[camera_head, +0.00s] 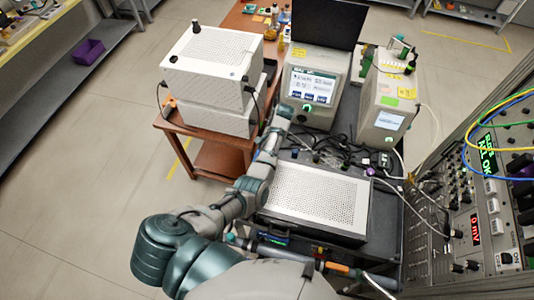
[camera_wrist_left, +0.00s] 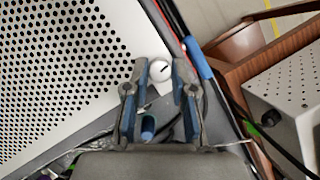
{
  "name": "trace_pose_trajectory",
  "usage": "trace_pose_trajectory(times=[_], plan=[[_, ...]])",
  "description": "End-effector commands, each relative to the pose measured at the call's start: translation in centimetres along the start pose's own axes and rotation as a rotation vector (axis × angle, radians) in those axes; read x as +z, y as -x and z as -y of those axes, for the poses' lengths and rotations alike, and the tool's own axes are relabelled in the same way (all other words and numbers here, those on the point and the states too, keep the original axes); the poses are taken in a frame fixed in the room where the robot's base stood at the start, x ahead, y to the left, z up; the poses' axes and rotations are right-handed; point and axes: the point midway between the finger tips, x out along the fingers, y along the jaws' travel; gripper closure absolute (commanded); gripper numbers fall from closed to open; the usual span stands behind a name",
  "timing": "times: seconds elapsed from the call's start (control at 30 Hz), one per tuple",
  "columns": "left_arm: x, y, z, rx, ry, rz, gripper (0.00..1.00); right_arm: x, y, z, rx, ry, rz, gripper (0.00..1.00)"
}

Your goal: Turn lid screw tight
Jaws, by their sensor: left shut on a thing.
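The lid screw (camera_wrist_left: 160,70) is a small round white knob with a dark line across its top, seen in the left wrist view beside a white perforated panel (camera_wrist_left: 60,75). My left gripper (camera_wrist_left: 159,76) is shut on it, one finger on each side. In the head view my left arm reaches up from the bottom to the far left corner of a perforated-top instrument (camera_head: 318,195). The fingers and the screw cannot be made out there. My right gripper is not in view.
A wooden cart (camera_head: 210,160) with stacked white boxes (camera_head: 212,65) stands at left. An instrument with a lit screen (camera_head: 312,88) and another beige instrument (camera_head: 388,110) stand behind. Cables run close by the gripper in the wrist view. A rack (camera_head: 480,210) stands at right.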

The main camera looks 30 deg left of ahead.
Motion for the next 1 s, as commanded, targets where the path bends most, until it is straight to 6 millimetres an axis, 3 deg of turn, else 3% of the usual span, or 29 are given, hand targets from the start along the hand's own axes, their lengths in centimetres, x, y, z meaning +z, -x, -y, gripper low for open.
trace_pose_trajectory(times=[0.33,0.37,0.47,0.8,1.0], plan=[[-0.1,-0.1,-0.1,0.001,-0.005,0.0,1.0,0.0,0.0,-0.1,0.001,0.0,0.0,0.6],[-0.1,-0.1,-0.1,0.001,-0.005,0.0,0.72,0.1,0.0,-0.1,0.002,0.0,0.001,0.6],[-0.1,-0.1,-0.1,0.001,-0.004,0.0,0.5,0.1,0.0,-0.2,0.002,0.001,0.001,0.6],[0.1,0.2,-0.1,0.0,-0.002,-0.003,0.5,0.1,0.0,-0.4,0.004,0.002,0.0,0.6],[-0.2,2.4,-0.1,0.002,0.0,-0.009,0.5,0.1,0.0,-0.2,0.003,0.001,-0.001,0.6]])
